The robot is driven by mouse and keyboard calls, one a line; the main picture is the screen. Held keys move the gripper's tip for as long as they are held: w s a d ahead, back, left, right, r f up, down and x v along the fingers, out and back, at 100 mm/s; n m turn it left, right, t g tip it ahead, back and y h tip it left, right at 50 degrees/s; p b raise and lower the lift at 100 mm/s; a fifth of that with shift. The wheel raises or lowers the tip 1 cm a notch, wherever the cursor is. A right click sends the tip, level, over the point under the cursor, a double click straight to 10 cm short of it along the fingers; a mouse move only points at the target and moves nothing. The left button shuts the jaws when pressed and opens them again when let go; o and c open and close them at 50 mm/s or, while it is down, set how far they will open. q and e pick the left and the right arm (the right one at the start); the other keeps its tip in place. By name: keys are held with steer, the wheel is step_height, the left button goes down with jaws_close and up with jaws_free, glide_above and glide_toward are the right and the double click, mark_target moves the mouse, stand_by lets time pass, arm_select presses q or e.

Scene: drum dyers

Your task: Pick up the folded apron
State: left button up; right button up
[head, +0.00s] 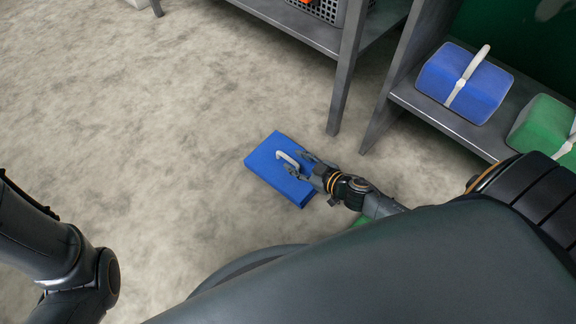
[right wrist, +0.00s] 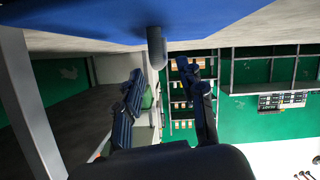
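The folded apron (head: 263,162) is a flat blue bundle lying on the floor, with a pale handle-like strap (head: 286,157) on its top. My right gripper (head: 294,164) is low over its right part, with the fingers at the strap's near end. In the right wrist view the apron (right wrist: 90,22) fills the top and the strap end (right wrist: 156,48) hangs into the gap between the two fingertips (right wrist: 164,72). The fingers are spread apart and do not appear to press on the strap. My left arm shows at the lower left, but its gripper is out of view.
A grey metal table leg (head: 345,85) stands just beyond the apron. A grey shelf (head: 455,125) at the right holds a blue bundle (head: 440,75) and a green one (head: 540,125), each with a pale strap. The floor (head: 140,120) left of the apron is clear.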

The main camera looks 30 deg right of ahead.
mark_target(291, 160)
steer(key=b+x, duration=0.2)
steer(key=x, duration=0.2)
steer(key=shift+f, duration=0.25)
steer(key=shift+c, duration=0.4)
steer(key=shift+a, duration=0.1)
jaws_close()
steer(key=shift+r, duration=0.1)
